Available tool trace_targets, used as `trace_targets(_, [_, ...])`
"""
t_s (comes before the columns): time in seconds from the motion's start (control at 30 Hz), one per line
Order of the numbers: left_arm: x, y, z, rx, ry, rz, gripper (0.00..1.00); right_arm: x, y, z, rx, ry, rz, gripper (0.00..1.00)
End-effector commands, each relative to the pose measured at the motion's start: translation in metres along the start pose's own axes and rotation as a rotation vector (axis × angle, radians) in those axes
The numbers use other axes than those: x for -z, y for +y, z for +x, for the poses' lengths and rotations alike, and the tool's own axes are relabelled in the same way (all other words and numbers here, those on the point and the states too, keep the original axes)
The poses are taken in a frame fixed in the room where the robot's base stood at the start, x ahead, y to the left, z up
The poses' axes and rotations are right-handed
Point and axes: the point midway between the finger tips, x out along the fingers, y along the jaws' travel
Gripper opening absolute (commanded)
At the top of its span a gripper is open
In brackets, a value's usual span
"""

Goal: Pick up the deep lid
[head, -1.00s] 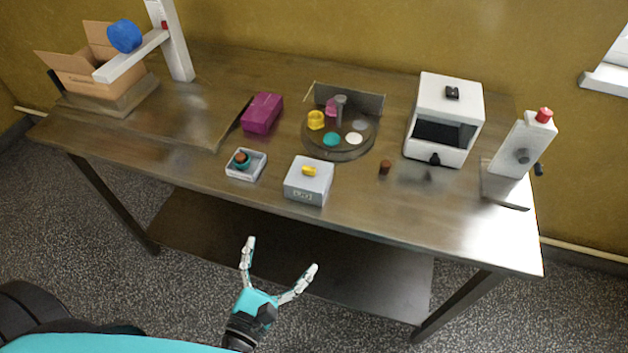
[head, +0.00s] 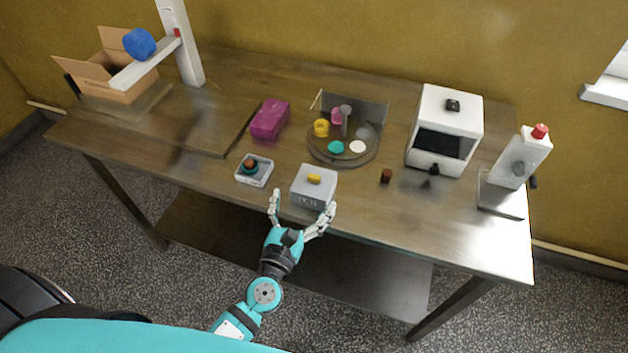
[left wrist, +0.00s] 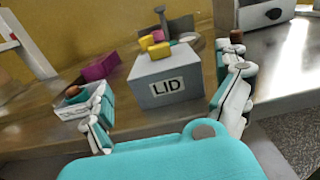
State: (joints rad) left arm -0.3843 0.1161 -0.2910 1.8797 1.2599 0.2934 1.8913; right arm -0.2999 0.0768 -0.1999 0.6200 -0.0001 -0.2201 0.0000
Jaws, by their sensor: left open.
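The deep lid (head: 314,188) is a grey box-like cover with a yellow handle (head: 315,179) on top, at the front edge of the table. In the left wrist view the lid (left wrist: 150,100) shows a "LID" label on its front, straight ahead between the fingers. My left gripper (head: 303,212) is open and empty, just in front of the lid, its fingers spread on either side of the lid's near face. I cannot tell whether a finger touches it. What lies under the lid is hidden. My right gripper does not show.
Left of the lid is a small white tray (head: 266,181) holding a teal and brown item. A magenta box (head: 270,119) and a round turntable (head: 369,154) stand behind. A small brown piece (head: 386,176) and a white machine (head: 472,104) are to the right.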

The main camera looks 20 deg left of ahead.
Motion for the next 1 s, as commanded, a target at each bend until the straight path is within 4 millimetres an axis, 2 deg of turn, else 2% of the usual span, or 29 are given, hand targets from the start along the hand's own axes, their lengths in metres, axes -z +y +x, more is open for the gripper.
trace_targets(0.3, [0.004, -0.003, 0.044, 0.001, -0.002, 0.001, 1.0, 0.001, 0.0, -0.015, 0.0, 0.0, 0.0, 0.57])
trace_targets(0.6, [0.007, -0.003, 0.048, 0.001, 0.0, 0.001, 1.0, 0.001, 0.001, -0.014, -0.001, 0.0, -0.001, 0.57])
trace_targets(0.83, [0.007, -0.003, 0.048, 0.001, 0.0, 0.001, 0.7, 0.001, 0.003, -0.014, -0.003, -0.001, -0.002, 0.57])
trace_targets(1.0, [0.007, -0.003, 0.048, 0.0, 0.0, 0.001, 0.66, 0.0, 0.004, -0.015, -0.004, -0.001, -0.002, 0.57])
